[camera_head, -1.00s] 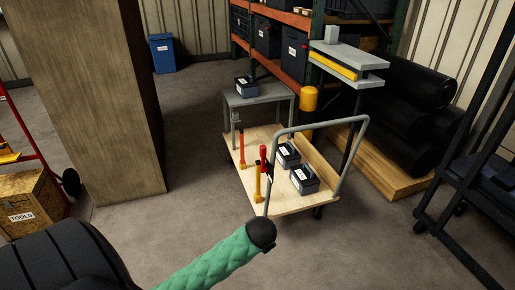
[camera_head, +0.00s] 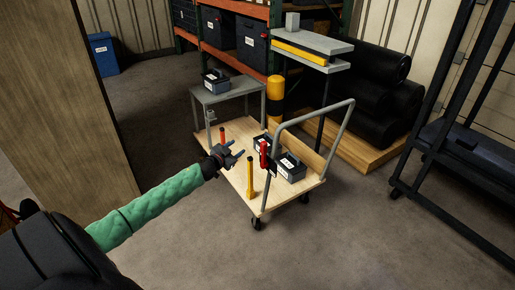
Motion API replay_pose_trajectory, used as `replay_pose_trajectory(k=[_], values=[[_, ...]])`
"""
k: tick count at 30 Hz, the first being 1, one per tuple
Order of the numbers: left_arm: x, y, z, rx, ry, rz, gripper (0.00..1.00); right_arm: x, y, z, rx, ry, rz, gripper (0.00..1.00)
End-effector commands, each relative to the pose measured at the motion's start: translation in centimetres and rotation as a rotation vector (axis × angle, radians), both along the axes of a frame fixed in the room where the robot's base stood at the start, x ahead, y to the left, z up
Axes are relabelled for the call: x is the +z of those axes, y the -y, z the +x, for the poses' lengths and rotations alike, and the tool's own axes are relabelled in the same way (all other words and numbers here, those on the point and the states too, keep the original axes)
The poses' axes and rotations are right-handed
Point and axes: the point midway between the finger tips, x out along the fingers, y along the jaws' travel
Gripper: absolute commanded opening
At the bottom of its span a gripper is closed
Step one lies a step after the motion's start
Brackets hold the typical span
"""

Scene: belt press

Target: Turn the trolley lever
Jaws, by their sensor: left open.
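The trolley (camera_head: 226,181) is a pale wooden platform with a grey tubular handle (camera_head: 335,139), standing in the middle of the view. A red lever (camera_head: 264,152) with a dark lower part sits by the near upright of the handle. My right gripper is out of view.
Two dark boxes (camera_head: 290,167) lie on the trolley. Behind it are a grey table (camera_head: 222,94) with another box, a yellow-black bollard (camera_head: 275,97) and a press (camera_head: 310,45). A wooden pillar (camera_head: 75,100) stands left. Floor in front is clear.

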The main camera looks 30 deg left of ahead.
Motion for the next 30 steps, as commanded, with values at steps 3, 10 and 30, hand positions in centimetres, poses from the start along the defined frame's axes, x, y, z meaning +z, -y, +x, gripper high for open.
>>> replay_pose_trajectory(k=[3,10,30], values=[[-0.1,2.3,-0.3,-0.151,0.022,-0.118,0.47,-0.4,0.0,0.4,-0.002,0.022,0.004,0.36],[1.0,6.4,-1.4,-0.359,0.020,-0.345,0.47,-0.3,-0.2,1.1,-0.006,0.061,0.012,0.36],[1.4,8.5,3.1,-0.364,0.007,-0.425,0.47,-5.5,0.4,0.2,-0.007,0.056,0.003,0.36]])
